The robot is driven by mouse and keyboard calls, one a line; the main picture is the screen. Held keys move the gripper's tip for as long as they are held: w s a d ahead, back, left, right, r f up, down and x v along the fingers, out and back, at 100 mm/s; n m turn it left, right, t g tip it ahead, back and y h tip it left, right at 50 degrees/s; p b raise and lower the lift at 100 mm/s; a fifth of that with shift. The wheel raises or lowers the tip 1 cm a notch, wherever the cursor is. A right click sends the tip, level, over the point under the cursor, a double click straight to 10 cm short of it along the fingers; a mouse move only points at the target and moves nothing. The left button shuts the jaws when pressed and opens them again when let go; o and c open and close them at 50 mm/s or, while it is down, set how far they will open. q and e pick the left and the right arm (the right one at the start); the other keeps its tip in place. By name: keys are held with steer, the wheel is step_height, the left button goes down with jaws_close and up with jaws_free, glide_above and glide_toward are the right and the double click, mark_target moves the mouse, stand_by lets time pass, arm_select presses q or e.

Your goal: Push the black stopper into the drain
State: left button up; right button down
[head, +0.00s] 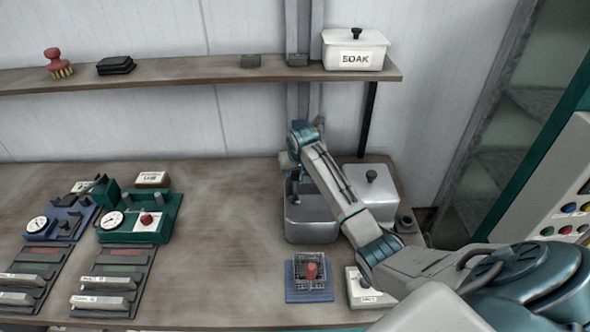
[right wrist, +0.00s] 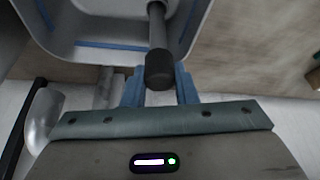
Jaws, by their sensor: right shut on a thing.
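The grey metal basin (head: 312,228) stands at the right of the bench, and its inside shows in the right wrist view (right wrist: 95,25). My right gripper (head: 294,172) reaches down at the basin's back left. In the right wrist view its two blue fingers (right wrist: 160,90) are closed around the black end of a grey rod, which I take to be the black stopper (right wrist: 160,72). The rod runs into the basin towards a pale round part at the top edge. The drain itself is not clearly visible. My left gripper is not in view.
A lidded box (head: 370,185) with a black knob adjoins the basin on the right. A blue tray with a red-knobbed part (head: 310,285) and a white labelled block (head: 360,285) lie in front. A shelf (head: 200,75) runs behind. The bench middle is clear.

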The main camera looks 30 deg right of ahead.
steer(key=shift+f, duration=0.2)
steer(key=c, duration=1.1)
jaws_free()
steer(key=b+v, duration=0.4)
steer(key=v, duration=0.6)
steer(key=shift+s+a+r, duration=0.1)
steer(key=shift+s+r, duration=0.1)
steer(key=shift+r, duration=0.15)
steer(key=shift+f, duration=0.15)
